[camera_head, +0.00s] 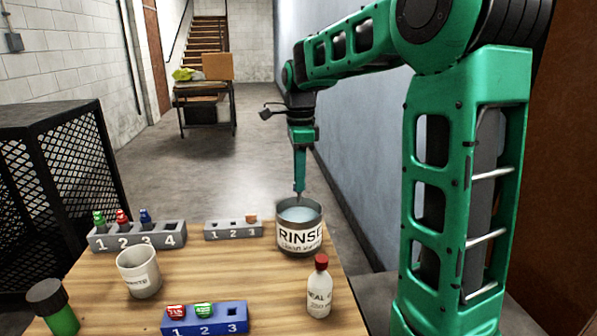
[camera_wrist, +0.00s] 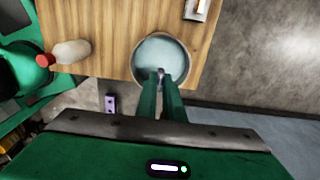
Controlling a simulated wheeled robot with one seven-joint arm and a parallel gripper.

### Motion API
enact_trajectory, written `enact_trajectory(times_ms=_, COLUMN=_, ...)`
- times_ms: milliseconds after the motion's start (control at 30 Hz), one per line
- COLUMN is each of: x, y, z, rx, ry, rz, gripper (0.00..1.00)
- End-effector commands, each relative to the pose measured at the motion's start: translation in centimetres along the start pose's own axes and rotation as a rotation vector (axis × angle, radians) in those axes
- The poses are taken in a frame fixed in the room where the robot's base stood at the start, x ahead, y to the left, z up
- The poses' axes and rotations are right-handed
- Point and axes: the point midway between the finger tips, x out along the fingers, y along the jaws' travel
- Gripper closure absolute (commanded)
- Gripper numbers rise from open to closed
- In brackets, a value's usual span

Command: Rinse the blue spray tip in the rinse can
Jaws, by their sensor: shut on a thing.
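The rinse can (camera_head: 299,238) is a round metal can labelled RINSE, filled with pale blue liquid, at the right back of the table. It also shows in the wrist view (camera_wrist: 137,68). My gripper (camera_head: 299,192) points down over the can's opening. In the wrist view my gripper (camera_wrist: 161,76) is shut on a small tip (camera_wrist: 161,71), which looks greyish; its colour is unclear. I cannot tell whether it touches the liquid. A blue-topped piece (camera_head: 145,216) stands in slot 3 of the grey four-slot rack (camera_head: 112,242), beside red and green ones.
A blue tray (camera_head: 183,328) holds red and green pieces in slots 1 and 2; slot 3 is empty. A small grey rack (camera_head: 221,234) has an orange piece in slot 3. A white cup (camera_head: 139,274), a red-capped bottle (camera_head: 319,292) and a dark-capped green jar (camera_head: 60,318) stand nearby.

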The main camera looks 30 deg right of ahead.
Motion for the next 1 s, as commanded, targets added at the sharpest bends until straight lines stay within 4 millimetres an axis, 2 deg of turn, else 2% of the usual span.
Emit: enact_trajectory(times_ms=1000, x=8.7, y=0.1, z=0.0, rx=0.0, ry=0.0, rz=0.003, gripper=1.0)
